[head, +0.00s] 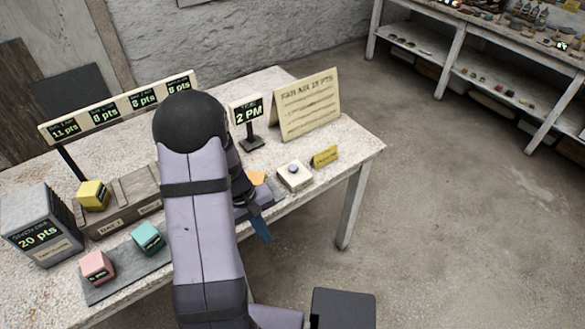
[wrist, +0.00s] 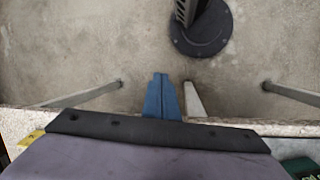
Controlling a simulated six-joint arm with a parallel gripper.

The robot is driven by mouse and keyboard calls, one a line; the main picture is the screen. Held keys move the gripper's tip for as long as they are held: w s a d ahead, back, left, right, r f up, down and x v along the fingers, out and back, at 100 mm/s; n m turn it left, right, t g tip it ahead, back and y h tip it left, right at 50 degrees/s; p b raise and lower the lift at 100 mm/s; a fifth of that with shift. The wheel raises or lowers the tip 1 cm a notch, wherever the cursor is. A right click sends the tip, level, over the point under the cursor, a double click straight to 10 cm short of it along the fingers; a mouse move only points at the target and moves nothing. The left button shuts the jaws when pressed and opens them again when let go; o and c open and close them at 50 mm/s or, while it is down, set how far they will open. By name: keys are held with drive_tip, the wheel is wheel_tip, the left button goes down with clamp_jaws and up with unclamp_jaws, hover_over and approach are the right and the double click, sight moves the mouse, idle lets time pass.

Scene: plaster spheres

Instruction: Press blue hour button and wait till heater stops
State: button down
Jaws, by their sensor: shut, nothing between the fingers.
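The button is a small grey-blue dome (head: 293,168) on a white square base, near the table's right edge in the head view. A small display (head: 248,112) behind it reads 2 PM. My gripper (head: 261,236) points down near the table's front edge, left of and nearer than the button, and apart from it. Its blue fingers also show in the wrist view (wrist: 161,78), closed together with nothing between them. The button is not visible in the wrist view. I cannot pick out a heater with certainty.
On the table (head: 352,142) stand a cream sign (head: 305,105), a yellow card (head: 326,156) and a score board (head: 60,129). A grey box (head: 38,222) reads 20 pts. Yellow (head: 93,195), pink (head: 96,267) and teal (head: 148,237) cubes lie left. My arm hides the middle.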

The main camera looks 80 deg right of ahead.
drive_tip(key=s+d+h, duration=0.2)
drive_tip(key=s+d, duration=0.1)
drive_tip(key=d, duration=0.5)
wheel_tip(320, 180, up, 10)
drive_tip(key=r+m+g+h, duration=0.1)
drive_tip(key=m+h, duration=0.3)
drive_tip(key=h, duration=0.3)
hover_over(290, 169)
drive_tip(key=shift+f, duration=0.25)
drive_tip(key=shift+m, duration=0.3)
drive_tip(key=shift+f+g+y, duration=0.1)
drive_tip(key=shift+g+y, duration=0.2)
wheel_tip(290, 169, down, 7)
drive_tip(key=b, duration=0.2)
drive_tip(key=shift+r+b, duration=0.2)
drive_tip(key=shift+b, duration=0.1)
wheel_tip(290, 169, down, 2)
drive_tip(key=b, duration=0.3)
